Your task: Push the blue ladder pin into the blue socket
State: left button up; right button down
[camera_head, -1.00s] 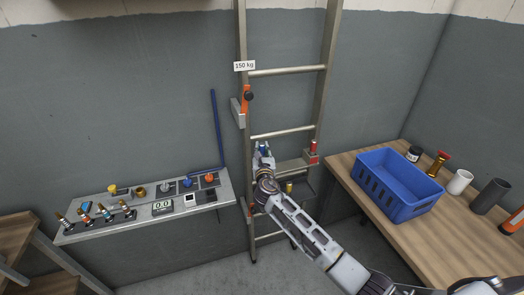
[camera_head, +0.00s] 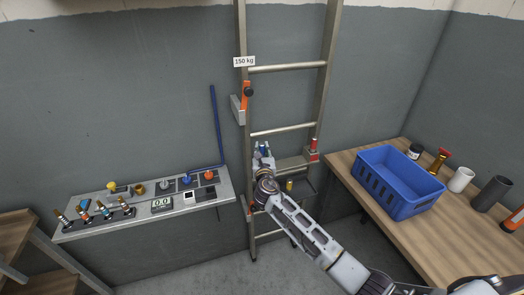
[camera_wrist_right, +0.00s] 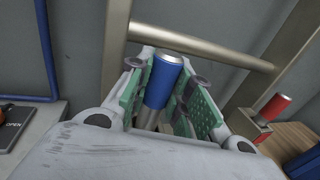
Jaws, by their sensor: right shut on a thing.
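The blue ladder pin (camera_wrist_right: 162,82) is a blue cylinder with a metal-coloured end; it stands slightly tilted between the green pads of my right gripper (camera_wrist_right: 165,95). The gripper is shut on it. In the head view my right gripper (camera_head: 263,154) is in front of the ladder (camera_head: 242,150), near its left rail, and a little of the blue pin (camera_head: 263,149) shows between the fingers. I cannot make out the blue socket; the gripper may cover it. My left gripper is not in view.
A red pin (camera_head: 314,143) stands in a bracket at the right rail. An orange handle (camera_head: 246,96) is on the left rail. A shelf (camera_head: 85,226) with knobs is at left. A blue crate (camera_head: 405,207) stands on a wooden bench (camera_head: 358,183) at right.

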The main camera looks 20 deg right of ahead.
jog(key=shift+f+b, duration=0.75)
jog(key=shift+f, duration=0.35)
dwell(0.3)
jog(key=c, duration=1.2)
grip_release()
jog(key=shift+s, duration=0.1)
jog(key=v, duration=1.1)
jog(key=shift+s, duration=0.4)
jog(key=shift+a, duration=0.15)
